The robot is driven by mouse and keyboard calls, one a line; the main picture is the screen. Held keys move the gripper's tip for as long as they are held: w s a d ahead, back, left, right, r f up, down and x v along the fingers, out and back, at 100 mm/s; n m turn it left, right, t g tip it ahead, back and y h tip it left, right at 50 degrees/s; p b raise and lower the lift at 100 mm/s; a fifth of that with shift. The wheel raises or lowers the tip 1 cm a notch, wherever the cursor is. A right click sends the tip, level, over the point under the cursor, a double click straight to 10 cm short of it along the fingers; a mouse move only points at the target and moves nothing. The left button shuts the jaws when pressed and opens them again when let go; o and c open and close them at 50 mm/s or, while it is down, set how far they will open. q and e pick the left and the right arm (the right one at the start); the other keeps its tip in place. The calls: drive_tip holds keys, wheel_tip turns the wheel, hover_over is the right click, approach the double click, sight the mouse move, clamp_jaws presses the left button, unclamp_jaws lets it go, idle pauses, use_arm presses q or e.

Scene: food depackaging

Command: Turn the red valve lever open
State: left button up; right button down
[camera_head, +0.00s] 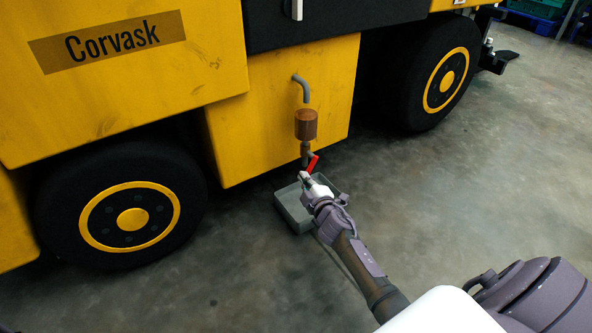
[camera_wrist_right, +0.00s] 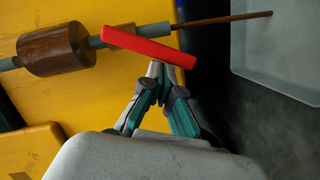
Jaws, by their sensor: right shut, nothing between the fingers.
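The red valve lever (camera_head: 312,164) sits on a grey pipe below a brown cylinder (camera_head: 306,124) on the yellow vehicle's side. In the head view it slants up to the right. In the right wrist view the lever (camera_wrist_right: 148,47) lies obliquely across the pipe line. My right gripper (camera_head: 304,177) is shut and empty, just below the lever. In the wrist view its fingertips (camera_wrist_right: 160,70) meet at the lever's near edge, partly hidden by it; I cannot tell whether they touch. A thin brown line (camera_wrist_right: 222,20) runs from the pipe end. My left gripper is not in view.
A grey tray (camera_head: 291,213) stands on the floor under the pipe, also seen in the wrist view (camera_wrist_right: 285,45). Large black wheels (camera_head: 132,220) (camera_head: 446,80) flank the pipe. The concrete floor (camera_head: 490,170) at right is open.

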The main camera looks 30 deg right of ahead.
drive_tip(key=shift+d+f+n+b, duration=0.3)
drive_tip(key=shift+d+f+b, duration=0.1)
drive_tip(key=shift+d+f, duration=0.5)
drive_tip(key=shift+d, duration=0.2)
idle(0.4)
